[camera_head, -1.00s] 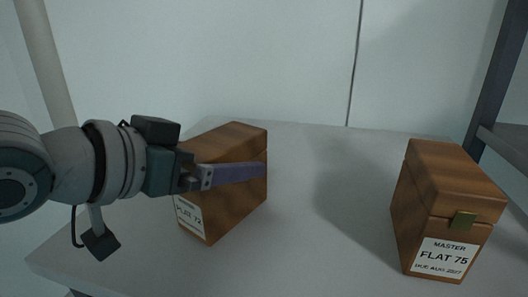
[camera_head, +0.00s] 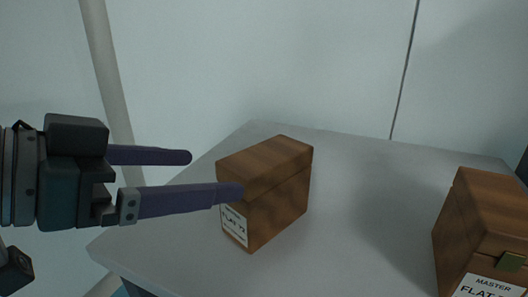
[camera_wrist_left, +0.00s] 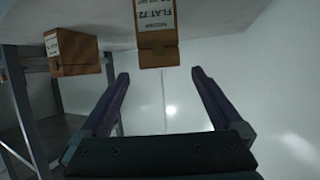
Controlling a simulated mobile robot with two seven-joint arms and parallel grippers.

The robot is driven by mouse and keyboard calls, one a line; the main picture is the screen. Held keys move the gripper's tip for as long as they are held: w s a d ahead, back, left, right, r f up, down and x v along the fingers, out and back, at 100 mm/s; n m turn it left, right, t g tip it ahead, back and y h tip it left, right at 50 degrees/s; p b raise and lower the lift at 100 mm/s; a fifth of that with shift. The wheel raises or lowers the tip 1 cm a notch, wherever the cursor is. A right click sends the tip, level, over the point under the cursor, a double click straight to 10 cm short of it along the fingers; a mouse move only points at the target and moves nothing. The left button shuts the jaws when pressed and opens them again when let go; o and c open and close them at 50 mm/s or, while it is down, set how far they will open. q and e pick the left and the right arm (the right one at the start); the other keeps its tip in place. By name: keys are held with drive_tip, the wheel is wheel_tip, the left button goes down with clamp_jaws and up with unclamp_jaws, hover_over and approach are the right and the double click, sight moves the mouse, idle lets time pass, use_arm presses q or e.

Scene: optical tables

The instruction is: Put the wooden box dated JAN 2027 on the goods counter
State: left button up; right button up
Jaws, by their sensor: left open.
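A wooden box labelled FLAT 72 (camera_head: 284,198) stands upright on a grey surface (camera_head: 345,245); its date is not readable. A second wooden box, with a MASTER FLAT label (camera_head: 457,235), stands to the right, its label cut off by the frame edge; no JAN 2027 is legible. My left gripper (camera_head: 216,175) is open and empty to the left of the FLAT 72 box, the nearer finger overlapping the box's left edge in the picture. In the left wrist view the FLAT 72 box (camera_wrist_left: 157,30) appears upside down beyond the open fingers (camera_wrist_left: 160,73). My right gripper is not in view.
A pale wall (camera_head: 300,60) stands behind the surface, and a pale post (camera_head: 103,70) at the left. The surface is clear between the two boxes. In the left wrist view, the other box (camera_wrist_left: 75,58) and a dark metal frame (camera_wrist_left: 18,105) show at left.

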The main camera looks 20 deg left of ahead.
use_arm(q)
drive_tip(key=s+f+n+g+y, duration=0.2)
drive_tip(key=s+f+g+y, duration=0.3)
drive_tip(key=s+f, duration=0.8)
drive_tip(key=s+a+g, duration=0.1)
drive_tip(key=s+g, duration=0.2)
drive_tip(key=shift+f+n+g, duration=0.2)
drive_tip(key=shift+n+g, duration=0.1)
drive_tip(key=shift+n, duration=0.1)
